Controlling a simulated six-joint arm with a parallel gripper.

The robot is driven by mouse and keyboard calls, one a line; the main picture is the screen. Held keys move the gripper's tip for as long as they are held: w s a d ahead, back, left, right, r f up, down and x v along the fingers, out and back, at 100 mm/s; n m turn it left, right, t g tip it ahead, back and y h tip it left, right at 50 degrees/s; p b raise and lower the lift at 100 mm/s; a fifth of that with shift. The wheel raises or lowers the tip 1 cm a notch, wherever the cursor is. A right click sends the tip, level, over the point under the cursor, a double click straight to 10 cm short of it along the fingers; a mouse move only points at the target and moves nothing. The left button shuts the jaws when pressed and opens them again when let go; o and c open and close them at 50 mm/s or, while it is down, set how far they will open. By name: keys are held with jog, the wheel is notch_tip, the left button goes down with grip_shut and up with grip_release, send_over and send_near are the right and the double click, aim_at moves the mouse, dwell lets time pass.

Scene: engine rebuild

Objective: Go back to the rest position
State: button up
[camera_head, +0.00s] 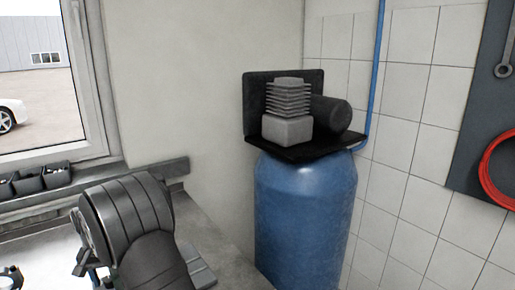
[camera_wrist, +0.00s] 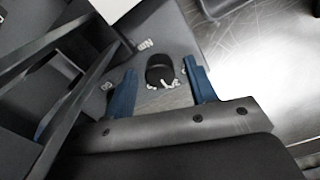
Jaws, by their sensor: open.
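My gripper (camera_wrist: 159,67) shows in the wrist view with its two blue fingers spread wide apart. Nothing is held between the fingers. A dark round piece (camera_wrist: 159,66) with small white bits at its lower edge appears in the gap between them, beyond the fingers; I cannot tell what it is. I cannot make out the gripper in the head view. No rest position is marked in either view.
A blue compressor tank (camera_head: 305,215) stands in the corner by the tiled wall. A large dark rounded body (camera_head: 128,220) fills the lower left, by a grey bench. Small black bins (camera_head: 28,181) sit under the window. In the wrist view, dark panels crowd the left; a bright surface (camera_wrist: 270,80) lies right.

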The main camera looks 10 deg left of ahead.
jog(key=n, duration=0.4)
jog(key=shift+n, duration=0.3)
jog(key=shift+r+n, duration=0.1)
jog(key=shift+n, duration=0.3)
notch_tip(320, 180, up, 10)
jog(key=shift+r, duration=0.25)
